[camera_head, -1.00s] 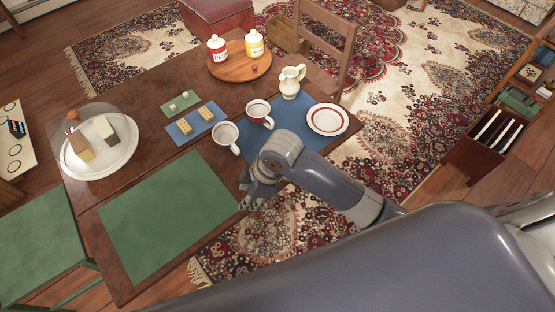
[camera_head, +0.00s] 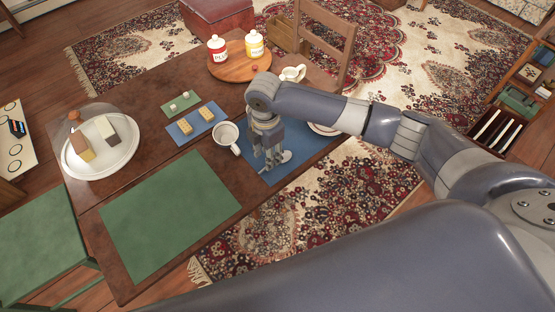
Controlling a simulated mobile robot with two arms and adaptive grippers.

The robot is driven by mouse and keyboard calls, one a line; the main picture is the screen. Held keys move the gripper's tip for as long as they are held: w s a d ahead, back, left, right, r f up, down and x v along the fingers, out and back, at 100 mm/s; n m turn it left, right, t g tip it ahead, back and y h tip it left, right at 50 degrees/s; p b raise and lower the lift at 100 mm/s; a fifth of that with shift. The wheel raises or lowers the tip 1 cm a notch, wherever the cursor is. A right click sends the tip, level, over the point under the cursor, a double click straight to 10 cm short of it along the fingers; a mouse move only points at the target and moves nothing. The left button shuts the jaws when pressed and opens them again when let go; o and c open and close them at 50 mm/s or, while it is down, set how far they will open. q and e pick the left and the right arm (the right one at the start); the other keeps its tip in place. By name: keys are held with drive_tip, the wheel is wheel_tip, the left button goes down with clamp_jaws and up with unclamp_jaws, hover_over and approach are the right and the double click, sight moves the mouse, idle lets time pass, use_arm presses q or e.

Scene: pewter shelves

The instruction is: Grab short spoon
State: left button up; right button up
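A small pale piece that looks like the end of a spoon (camera_head: 286,156) lies on the blue mat (camera_head: 300,141), right beside the fingertips of my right gripper. My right gripper (camera_head: 269,161) points down over this mat, close to its surface. The rest of the spoon is hidden by the fingers. The fingers are too small and overlapped to tell whether they are open or shut on it. My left gripper is not in view.
A white mug (camera_head: 226,137) stands just left of my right gripper. A cream pitcher (camera_head: 293,73) and a mostly hidden plate (camera_head: 322,129) are behind my arm. The green mat (camera_head: 168,215) is bare.

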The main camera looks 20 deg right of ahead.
drive_tip(key=shift+w+d+f+p, duration=0.1)
drive_tip(key=shift+w+f+p, duration=0.1)
drive_tip(key=shift+f, duration=1.3)
drive_tip(key=shift+w+d+f+p, duration=0.1)
drive_tip(key=shift+f+p, duration=0.1)
drive_tip(key=shift+f, duration=1.25)
clamp_jaws()
